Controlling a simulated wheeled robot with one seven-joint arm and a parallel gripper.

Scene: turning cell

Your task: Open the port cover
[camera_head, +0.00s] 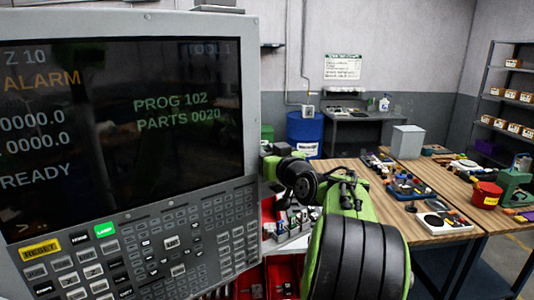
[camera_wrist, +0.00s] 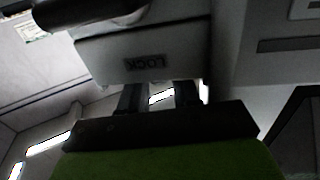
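In the wrist view, my gripper (camera_wrist: 160,92) shows two dark fingers standing apart, with a bright gap between them and nothing seen held. Just beyond the fingertips is a grey plate (camera_wrist: 105,62) marked LOCK, the letters upside down in this view. The fingertips overlap its edge in the picture; I cannot tell if they touch it. A dark rounded bar (camera_wrist: 95,12) crosses above the plate. I cannot tell for sure which part is the port cover. In the head view, my green and black arm reaches behind the control panel (camera_head: 255,130), and the gripper is hidden.
The control panel fills the left of the head view, its screen showing ALARM. Wooden tables (camera_head: 350,175) with trays and parts stand at the right. Red bins (camera_head: 283,275) lie below, close to my arm. A blue barrel (camera_head: 304,130) stands behind.

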